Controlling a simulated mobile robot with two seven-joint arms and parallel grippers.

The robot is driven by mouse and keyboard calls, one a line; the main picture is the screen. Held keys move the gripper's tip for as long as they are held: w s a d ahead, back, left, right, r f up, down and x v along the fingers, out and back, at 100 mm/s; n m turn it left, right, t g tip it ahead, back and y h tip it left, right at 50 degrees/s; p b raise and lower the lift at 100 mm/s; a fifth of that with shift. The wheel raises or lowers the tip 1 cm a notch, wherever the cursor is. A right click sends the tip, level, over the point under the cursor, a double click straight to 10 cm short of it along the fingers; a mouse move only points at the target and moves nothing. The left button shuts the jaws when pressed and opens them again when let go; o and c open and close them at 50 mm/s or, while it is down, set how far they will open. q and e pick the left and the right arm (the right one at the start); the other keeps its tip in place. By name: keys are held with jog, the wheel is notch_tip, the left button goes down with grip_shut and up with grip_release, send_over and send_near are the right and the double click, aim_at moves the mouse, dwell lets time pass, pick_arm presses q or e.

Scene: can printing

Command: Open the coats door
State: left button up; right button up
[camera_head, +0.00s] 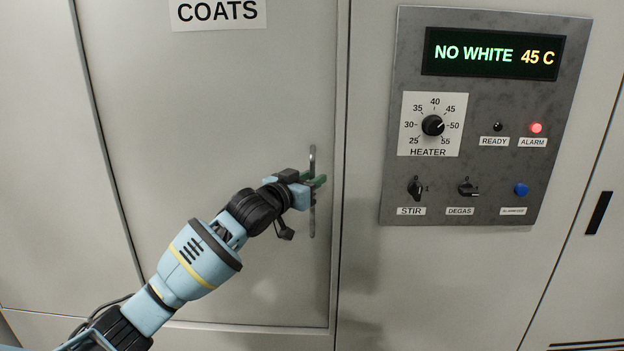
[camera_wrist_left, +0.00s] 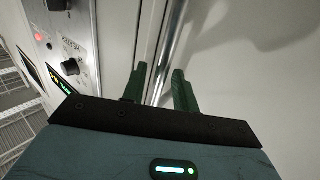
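The COATS door (camera_head: 215,110) is a pale cabinet door, flush in its frame and shut, with a COATS label (camera_head: 217,12) at its top. Its upright metal bar handle (camera_head: 312,222) is near the right edge. My left gripper (camera_head: 319,181) is at the handle's middle, with green fingertips around the bar's height. In the left wrist view the green fingers (camera_wrist_left: 157,88) stand apart, and the handle bar (camera_wrist_left: 171,52) runs up between them. A gap shows between the bar and the right finger. My right gripper is in neither view.
A grey control panel (camera_head: 390,130) is right of the door, reading NO WHITE 45 C, with a heater knob (camera_head: 432,125), a lit red alarm lamp (camera_head: 536,127) and a blue button (camera_head: 521,189). Another cabinet front with a black slot handle (camera_head: 598,213) is at the far right.

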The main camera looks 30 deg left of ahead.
pick_arm(q)
jog(key=shift+w, duration=0.35)
grip_shut()
